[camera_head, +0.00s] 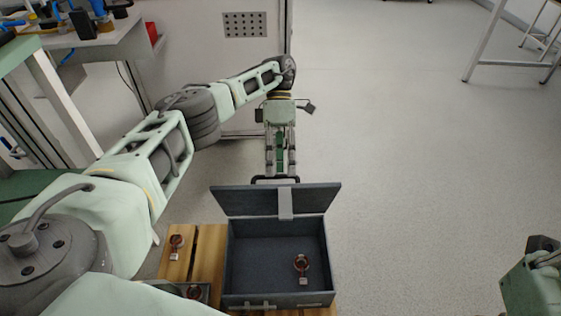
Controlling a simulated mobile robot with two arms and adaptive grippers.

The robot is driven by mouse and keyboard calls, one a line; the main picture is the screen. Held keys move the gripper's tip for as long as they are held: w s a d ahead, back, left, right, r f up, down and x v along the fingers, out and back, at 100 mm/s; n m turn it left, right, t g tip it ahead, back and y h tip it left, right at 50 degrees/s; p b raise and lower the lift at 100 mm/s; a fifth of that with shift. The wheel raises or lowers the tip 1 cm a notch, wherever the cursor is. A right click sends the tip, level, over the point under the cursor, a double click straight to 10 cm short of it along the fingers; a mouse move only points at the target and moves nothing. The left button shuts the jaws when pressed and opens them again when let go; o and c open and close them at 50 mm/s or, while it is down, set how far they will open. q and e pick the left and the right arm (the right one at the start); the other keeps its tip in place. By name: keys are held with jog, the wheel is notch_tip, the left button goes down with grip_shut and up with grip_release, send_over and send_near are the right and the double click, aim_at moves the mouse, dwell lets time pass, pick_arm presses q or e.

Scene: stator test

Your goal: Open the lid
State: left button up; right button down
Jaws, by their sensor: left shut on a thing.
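A dark grey box (277,299) stands on a wooden surface at bottom centre. Its lid (247,201) is raised at the far side and tilts back, so the inside shows. A lighter strip (285,204) runs down the lid's inner face. My left gripper (275,174) reaches down from beyond the lid and is shut on the lid at a dark handle (262,180) at its upper edge. The exact grip is small and partly hidden. Of my right arm only a part shows at the lower right edge, and its fingers are out of the picture.
A small copper-coloured part (302,264) lies in the box. Another stator-like part (176,242) lies on the wooden surface (208,246) to the left, and one more (193,292) sits lower. A workbench (95,40) stands at upper left.

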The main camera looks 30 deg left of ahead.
pick_arm(q)
jog(key=shift+a+f, duration=0.1)
jog(key=shift+f, duration=0.3)
notch_tip(320, 180, up, 11)
jog(key=shift+f, duration=0.1)
dwell(0.4)
jog(key=shift+s, duration=0.1)
